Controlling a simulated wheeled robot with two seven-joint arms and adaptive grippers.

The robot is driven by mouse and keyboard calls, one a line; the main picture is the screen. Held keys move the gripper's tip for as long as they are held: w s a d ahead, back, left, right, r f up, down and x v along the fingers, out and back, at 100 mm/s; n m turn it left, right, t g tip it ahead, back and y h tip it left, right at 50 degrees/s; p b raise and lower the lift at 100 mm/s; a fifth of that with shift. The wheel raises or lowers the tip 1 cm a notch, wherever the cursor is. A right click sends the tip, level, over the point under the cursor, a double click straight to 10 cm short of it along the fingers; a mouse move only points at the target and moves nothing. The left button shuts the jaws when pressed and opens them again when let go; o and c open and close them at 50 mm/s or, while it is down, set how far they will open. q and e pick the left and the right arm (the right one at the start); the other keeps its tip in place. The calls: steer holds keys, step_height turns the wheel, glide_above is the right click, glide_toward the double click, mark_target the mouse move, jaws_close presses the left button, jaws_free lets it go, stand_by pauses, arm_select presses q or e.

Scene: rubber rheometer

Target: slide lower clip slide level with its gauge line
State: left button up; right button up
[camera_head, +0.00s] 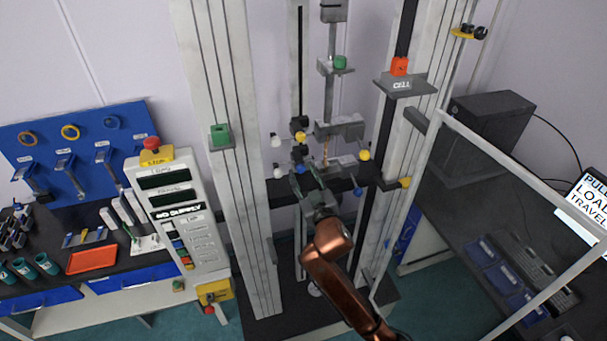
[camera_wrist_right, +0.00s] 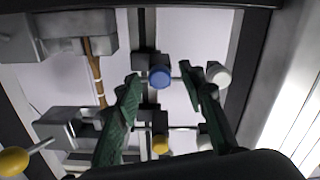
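The lower clip slide carries a blue knob (camera_head: 300,169) on the rail left of the specimen; the upper slide has a yellow knob (camera_head: 300,136). My right gripper (camera_head: 307,181) is open at the lower slide. In the right wrist view, which looks upside down, the blue knob (camera_wrist_right: 160,77) lies between the green fingertips with gaps at both sides. The yellow knob (camera_wrist_right: 160,145) is below it there. The orange-brown specimen (camera_wrist_right: 96,80) stands to the left, with small pale marks. I cannot tell whether the slide is level with its gauge line. My left gripper is out of view.
Grey specimen grips (camera_head: 338,128) and a yellow ball handle (camera_head: 364,154) stand close right of the slides. White knobs (camera_head: 276,141) stick out left. Machine columns (camera_head: 228,150) and a clear guard panel (camera_head: 500,210) flank the space. A control box (camera_head: 175,215) stands left.

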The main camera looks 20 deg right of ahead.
steer(key=shift+s, duration=0.1)
steer(key=s, duration=1.1)
steer(key=shift+s+d, duration=0.2)
steer(key=shift+s, duration=0.2)
